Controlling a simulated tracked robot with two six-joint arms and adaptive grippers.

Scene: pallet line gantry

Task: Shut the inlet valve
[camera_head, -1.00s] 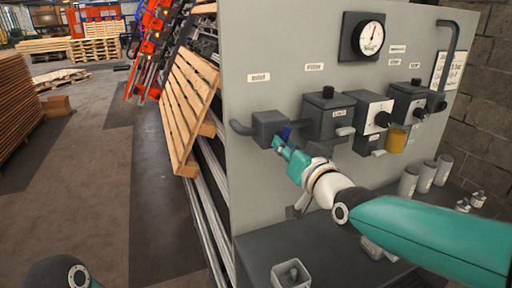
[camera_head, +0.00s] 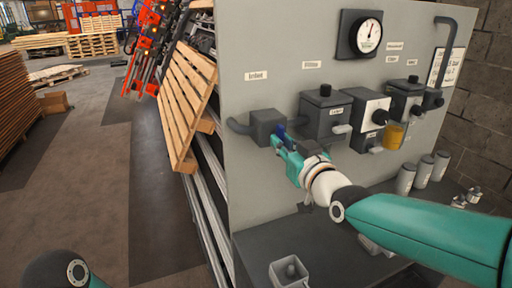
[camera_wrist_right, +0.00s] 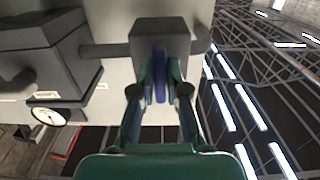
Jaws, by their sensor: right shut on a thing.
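The inlet valve is a grey block (camera_head: 268,124) on the grey panel, under a label that seems to read "Inlet". Its blue lever (camera_head: 281,132) sits on the front of the block. My right gripper (camera_head: 282,143), with teal fingers, is shut on this lever. In the right wrist view, the lever (camera_wrist_right: 160,92) lies between the two fingers of the gripper (camera_wrist_right: 160,75) and points down the picture from the valve block (camera_wrist_right: 160,36). The fingers hide part of the lever in the head view. Only a piece of my left arm shows at bottom left; its gripper is out of view.
A filter housing (camera_head: 325,116) stands close right of the valve. A round gauge (camera_head: 368,35) is above, and an amber bowl (camera_head: 393,136) is further right. A dark shelf (camera_head: 300,240) holds a small grey box (camera_head: 289,272). A wooden pallet (camera_head: 188,100) leans at the left.

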